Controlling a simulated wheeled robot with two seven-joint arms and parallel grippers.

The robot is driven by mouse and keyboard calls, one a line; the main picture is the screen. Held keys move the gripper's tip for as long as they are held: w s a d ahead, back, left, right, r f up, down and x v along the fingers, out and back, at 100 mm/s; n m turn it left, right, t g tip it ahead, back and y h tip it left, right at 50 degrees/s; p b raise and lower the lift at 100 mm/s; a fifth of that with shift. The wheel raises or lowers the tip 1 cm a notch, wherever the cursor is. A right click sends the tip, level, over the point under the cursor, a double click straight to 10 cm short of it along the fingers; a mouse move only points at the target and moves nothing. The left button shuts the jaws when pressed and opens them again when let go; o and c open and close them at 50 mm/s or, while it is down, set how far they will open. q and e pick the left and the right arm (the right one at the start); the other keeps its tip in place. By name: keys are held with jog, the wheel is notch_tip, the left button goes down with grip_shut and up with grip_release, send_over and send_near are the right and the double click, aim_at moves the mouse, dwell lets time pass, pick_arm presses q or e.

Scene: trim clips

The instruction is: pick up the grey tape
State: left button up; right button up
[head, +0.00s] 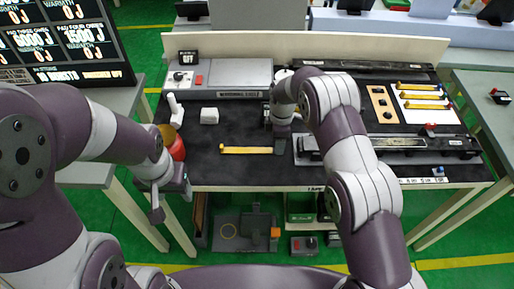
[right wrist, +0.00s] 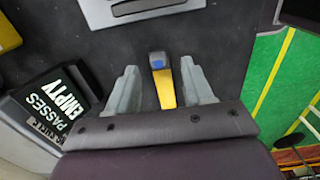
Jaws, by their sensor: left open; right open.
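I cannot make out a grey tape for certain in either view. A label reading TAPE (head: 310,188) is on the table's front edge. My right gripper (right wrist: 159,68) is open, with its fingers on either side of a yellow strip (right wrist: 165,92) with a blue end. The head view shows a yellow strip (head: 245,150) on the dark mat, close to where the right arm reaches down. I cannot tell whether the fingers touch the strip. My left gripper (head: 168,200) is open at the table's left edge and holds nothing visible.
A white block (head: 209,115) and a red rounded thing (head: 177,148) are at the left of the table. A silver case (head: 230,80) stands at the back. Several yellow strips lie on a white board (head: 432,114) at right. Shelves under the table hold a green bin (head: 300,208).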

notch_tip(320, 180, down, 2)
jog(key=shift+f, duration=0.15)
jog(key=shift+w+f, duration=0.1)
jog(key=shift+f, duration=0.15)
pick_arm(q)
jog(key=shift+w+r, duration=0.1)
jog(key=shift+r, duration=0.4)
pick_arm(e)
jog(key=shift+r, duration=0.1)
jog(key=c, duration=0.9)
notch_tip(320, 180, up, 4)
jog(key=shift+f+b, duration=0.1)
jog(key=shift+b, duration=0.9)
pick_arm(q)
notch_tip(320, 180, down, 5)
jog(key=b, duration=0.2)
jog(key=shift+r+b, duration=0.1)
jog(key=shift+b, duration=0.2)
pick_arm(e)
jog(key=s+d+r, duration=0.2)
jog(key=d, duration=0.1)
jog(key=s+d+r, duration=0.2)
jog(key=s+d, duration=0.1)
jog(key=s+d+r, duration=0.2)
jog(key=d+r, duration=0.1)
jog(key=shift+s+d+r, duration=0.1)
jog(key=shift+s, duration=0.05)
